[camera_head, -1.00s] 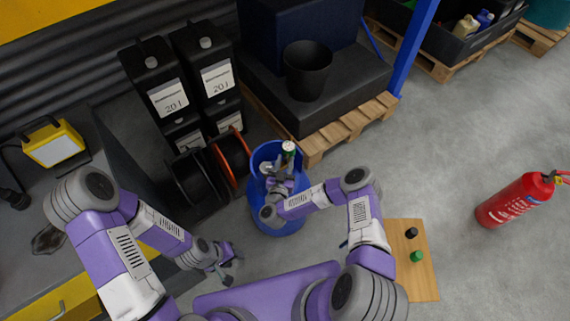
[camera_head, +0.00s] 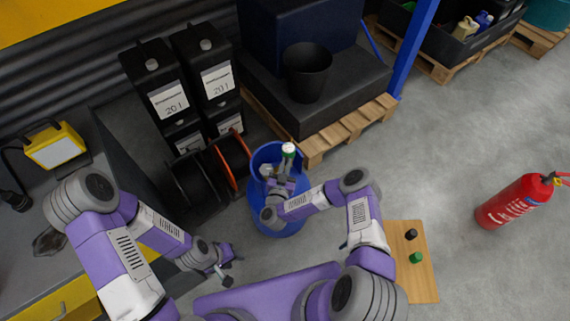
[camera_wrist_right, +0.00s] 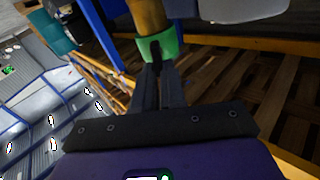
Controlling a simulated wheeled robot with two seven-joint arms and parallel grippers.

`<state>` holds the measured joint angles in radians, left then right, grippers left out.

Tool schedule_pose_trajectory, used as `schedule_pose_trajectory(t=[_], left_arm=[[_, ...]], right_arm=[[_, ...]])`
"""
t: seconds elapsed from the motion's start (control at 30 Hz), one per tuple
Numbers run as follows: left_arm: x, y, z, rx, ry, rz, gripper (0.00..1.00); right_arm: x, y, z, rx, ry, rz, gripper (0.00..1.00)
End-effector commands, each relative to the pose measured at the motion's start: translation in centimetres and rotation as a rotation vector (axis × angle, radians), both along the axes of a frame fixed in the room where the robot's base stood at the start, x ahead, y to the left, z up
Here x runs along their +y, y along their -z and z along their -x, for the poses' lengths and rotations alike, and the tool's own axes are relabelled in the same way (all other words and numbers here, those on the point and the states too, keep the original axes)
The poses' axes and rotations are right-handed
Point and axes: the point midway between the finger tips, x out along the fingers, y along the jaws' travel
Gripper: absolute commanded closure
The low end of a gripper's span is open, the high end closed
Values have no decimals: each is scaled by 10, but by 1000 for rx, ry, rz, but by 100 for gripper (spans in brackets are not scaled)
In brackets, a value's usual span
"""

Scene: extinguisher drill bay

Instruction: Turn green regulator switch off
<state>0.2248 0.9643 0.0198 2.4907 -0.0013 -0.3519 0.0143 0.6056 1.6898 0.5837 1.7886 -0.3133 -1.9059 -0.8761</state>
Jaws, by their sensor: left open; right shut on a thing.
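A blue gas cylinder (camera_head: 262,158) stands on the floor in front of the pallet. On its top is a regulator with a green and white part (camera_head: 288,151). My right gripper (camera_head: 279,178) is at the cylinder's top, partly hiding the regulator. In the right wrist view, a green ring-like switch (camera_wrist_right: 158,46) on a brass-coloured body (camera_wrist_right: 150,15) is at the tips of my right gripper (camera_wrist_right: 160,60), whose fingers are close together and shut on it. My left gripper (camera_head: 228,270) is open and empty, low over the floor, away from the cylinder.
A wooden board (camera_head: 424,286) with a black knob (camera_head: 411,235) and a green knob (camera_head: 416,257) lies right of my right arm. Cable reels (camera_head: 230,160) and black canisters (camera_head: 160,85) stand left of the cylinder.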

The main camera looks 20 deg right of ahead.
Motion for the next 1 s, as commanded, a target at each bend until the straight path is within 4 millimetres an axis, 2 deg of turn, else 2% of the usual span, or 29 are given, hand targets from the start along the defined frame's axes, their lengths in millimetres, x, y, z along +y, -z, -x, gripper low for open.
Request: schedule_pose_trajectory(t=[0.4,1.0], left_arm=[[0,-14,0,0,0,0,57],[0,-16,0,0,0,0,57]], right_arm=[[-4,1,2,-155,0,-324,100],[-9,8,5,-406,0,-839,100]])
